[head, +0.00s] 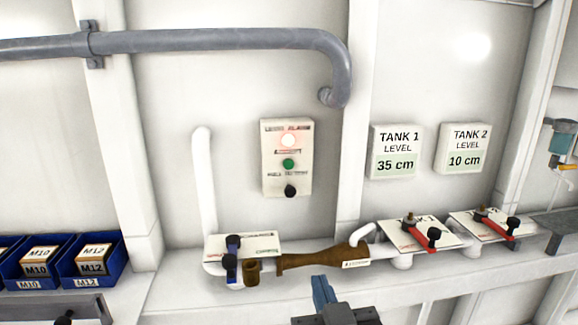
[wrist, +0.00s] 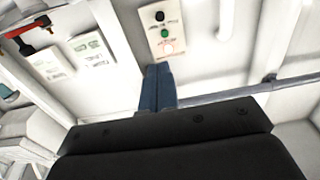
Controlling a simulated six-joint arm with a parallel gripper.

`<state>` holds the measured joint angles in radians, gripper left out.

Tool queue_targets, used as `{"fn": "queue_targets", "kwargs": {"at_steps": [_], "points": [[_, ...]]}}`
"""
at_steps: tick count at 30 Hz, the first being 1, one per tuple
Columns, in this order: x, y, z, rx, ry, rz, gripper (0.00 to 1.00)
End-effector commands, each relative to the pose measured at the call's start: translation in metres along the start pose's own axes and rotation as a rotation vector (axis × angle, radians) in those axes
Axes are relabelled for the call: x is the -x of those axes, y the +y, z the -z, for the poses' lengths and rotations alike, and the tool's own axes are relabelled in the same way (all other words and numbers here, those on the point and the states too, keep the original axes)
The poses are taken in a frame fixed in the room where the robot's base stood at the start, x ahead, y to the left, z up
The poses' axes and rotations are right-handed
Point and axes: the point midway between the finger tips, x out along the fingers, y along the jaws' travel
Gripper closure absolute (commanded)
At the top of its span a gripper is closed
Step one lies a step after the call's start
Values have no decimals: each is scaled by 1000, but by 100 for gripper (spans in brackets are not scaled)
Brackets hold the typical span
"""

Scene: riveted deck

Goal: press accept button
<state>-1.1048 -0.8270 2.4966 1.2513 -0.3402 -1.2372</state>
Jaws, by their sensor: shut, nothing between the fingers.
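A brown pipe piece (head: 320,259) and red-handled valves (head: 425,236) run along the ledge between my gripper and the panel's height. A grey pipe (head: 220,40) crosses above. Tank signs (head: 397,151) hang right of the panel. Blue bins (head: 93,262) stand left.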

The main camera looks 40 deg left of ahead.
Motion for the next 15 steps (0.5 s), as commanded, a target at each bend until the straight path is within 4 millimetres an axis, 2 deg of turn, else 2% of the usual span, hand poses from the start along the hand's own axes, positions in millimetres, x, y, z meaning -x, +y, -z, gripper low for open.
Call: {"fn": "queue_targets", "kwargs": {"at_steps": [8,11,15], "points": [[-2,0,1,4,0,-5,100],[-7,2,6,22,-1,-23,100],[-25,6,20,78,-5,-82,100]]}}
